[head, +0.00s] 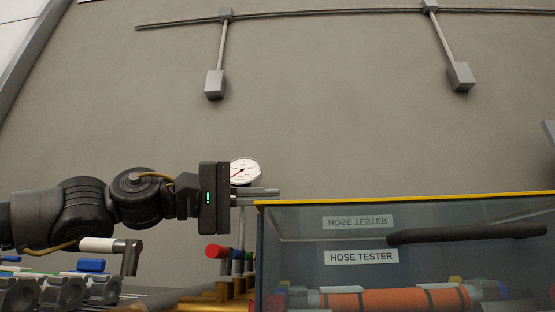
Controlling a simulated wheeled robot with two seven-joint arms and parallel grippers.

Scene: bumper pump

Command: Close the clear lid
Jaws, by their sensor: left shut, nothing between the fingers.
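The clear lid (300,240) fills the lower right, with a yellow top edge (400,197), a HOSE TESTER label and a dark bar handle (467,233). The label also shows as an upside-down reflection. I cannot tell how far the lid stands open. An orange hose (385,300) shows through it. My left gripper (277,192) comes in from the left, shut and empty, with its fingertips near the left end of the yellow edge. Whether they touch it is unclear. My right gripper is out of view.
A white dial gauge (245,171) stands behind my left gripper. Below it are a red-ended valve (216,251) and brass fittings (205,302). Blue-handled parts (91,265) and grey clamps lie at lower left.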

